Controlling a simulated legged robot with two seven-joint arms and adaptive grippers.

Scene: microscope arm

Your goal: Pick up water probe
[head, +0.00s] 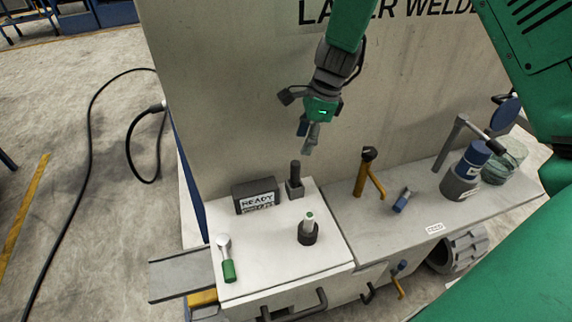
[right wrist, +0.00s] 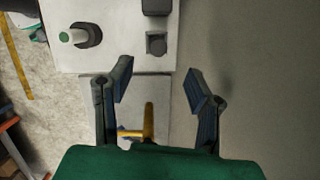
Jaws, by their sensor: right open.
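No thing in view is marked as the water probe. A white cylinder with a green top (head: 309,220) stands upright in a black round holder (head: 308,238) on the white bench top. It also shows at the upper left of the right wrist view (right wrist: 72,37). A tool with a round metal head and green handle (head: 228,270) lies at the bench's left edge. My right gripper (head: 307,132) hangs above the bench near the panel, pointing down, open and empty. Its spread fingers show in the right wrist view (right wrist: 158,70). My left gripper is not in view.
A READY box (head: 256,197) and a dark post (head: 295,180) stand behind the white cylinder. To the right are a yellow-handled stand (head: 370,175), a small blue-grey piece (head: 402,200) and a blue-capped bottle (head: 466,175). The tall panel (head: 225,90) rises behind.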

